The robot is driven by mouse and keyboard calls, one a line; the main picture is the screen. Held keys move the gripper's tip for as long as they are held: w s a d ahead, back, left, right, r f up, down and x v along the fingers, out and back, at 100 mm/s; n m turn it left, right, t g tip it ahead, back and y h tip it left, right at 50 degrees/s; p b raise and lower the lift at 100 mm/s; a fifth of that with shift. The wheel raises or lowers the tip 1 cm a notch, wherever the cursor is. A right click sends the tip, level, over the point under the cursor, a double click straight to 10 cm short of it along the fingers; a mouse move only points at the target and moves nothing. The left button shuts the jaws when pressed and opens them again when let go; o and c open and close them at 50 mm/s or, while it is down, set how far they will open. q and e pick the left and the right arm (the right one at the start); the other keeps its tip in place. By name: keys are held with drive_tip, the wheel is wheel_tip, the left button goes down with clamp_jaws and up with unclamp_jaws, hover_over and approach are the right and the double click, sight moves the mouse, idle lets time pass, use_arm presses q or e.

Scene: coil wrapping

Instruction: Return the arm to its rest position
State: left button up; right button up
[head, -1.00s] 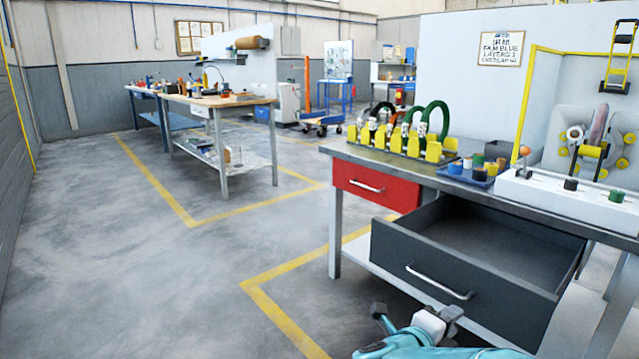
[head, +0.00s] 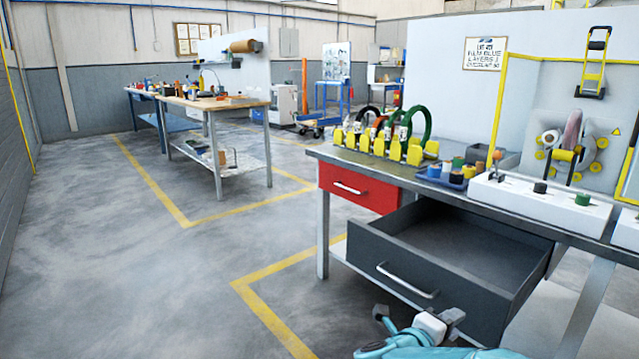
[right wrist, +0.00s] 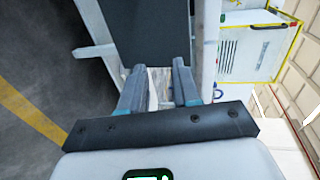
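My right gripper (head: 416,316) shows at the bottom of the head view, in front of the open grey drawer (head: 390,271). In the right wrist view my right gripper (right wrist: 158,82) has its two fingers apart. Nothing is held between them; only a pale background surface shows in the gap. The fingers point toward a dark panel (right wrist: 150,30) that looks like part of the bench, and I cannot tell how close they are. My left arm and gripper are not in view.
The workbench (head: 322,235) has a shut red drawer (head: 350,187) beside the pulled-out grey one. On top stand a yellow rack (head: 378,148) with dark and green coils, a blue tray (head: 440,180) and a white block (head: 535,205). The floor (head: 110,270) at left is clear.

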drive_tip(key=s+d+r+n+y+p, duration=0.3)
drive_tip(key=d+n+p, duration=0.3)
drive_tip(key=p, duration=1.4)
drive_tip(key=s+a+f+n+g+y+p, duration=0.4)
drive_tip(key=s+a+n+y, duration=0.2)
drive_tip(key=s+a+n, duration=0.3)
drive_tip(key=s+a+f+n+g+y+p, duration=0.4)
drive_tip(key=s+a+n+y, duration=0.3)
drive_tip(key=s, duration=1.1)
drive_tip(key=a+f+n+g, duration=0.1)
drive_tip(key=a+n, duration=0.2)
drive_tip(key=n, duration=0.1)
drive_tip(key=shift+a+p, duration=0.15)
drive_tip(key=shift+p, duration=0.25)
